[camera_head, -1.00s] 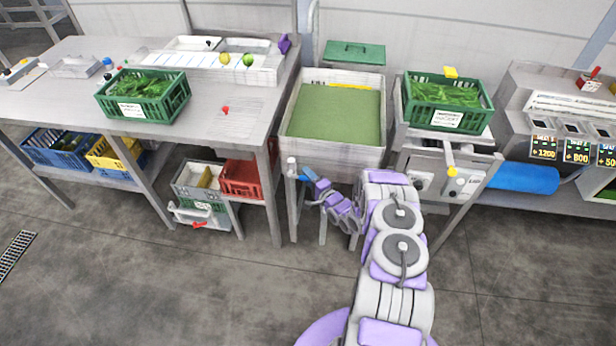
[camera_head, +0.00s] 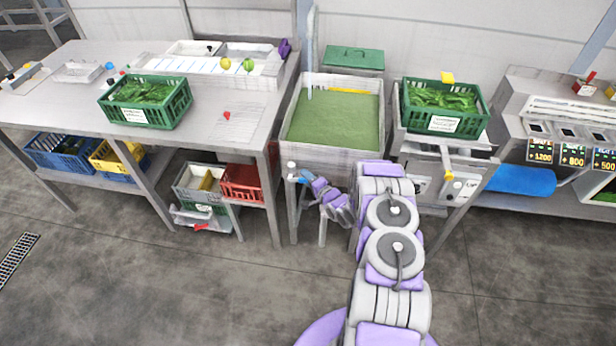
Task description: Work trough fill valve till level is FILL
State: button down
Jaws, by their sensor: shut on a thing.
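The trough (camera_head: 292,112) is a pale square tub on legs in the middle, with green contents (camera_head: 335,125) inside. A thin bluish vertical streak (camera_head: 310,75), which looks like a water stream, reaches down into its back left. A yellow strip (camera_head: 352,91) shows along the back inside wall; no FILL mark is readable. The fill valve has a pale pipe (camera_head: 291,167) and a blue handle (camera_head: 299,175) at the trough's front left leg. My gripper (camera_head: 306,178) is shut on the blue handle; its fingertips are small and partly hidden.
A steel table (camera_head: 60,105) with a green crate of greens (camera_head: 148,118) stands left. Another green crate (camera_head: 443,121) sits on the stand to the right. Grey and red crates (camera_head: 241,185) lie on the low shelf left of the valve. The floor in front is clear.

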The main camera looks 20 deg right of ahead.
jog(key=shift+a+r+n+g, duration=0.1)
jog(key=shift+r+n+g, duration=0.05)
jog(key=shift+n+g, duration=0.25)
jog(key=c, duration=1)
grip_release()
jog(key=shift+o, duration=0.2)
jog(key=p+v, duration=0.2)
jog(key=v, duration=1.5)
jog(key=shift+p, duration=0.4)
jog(key=shift+s, duration=0.15)
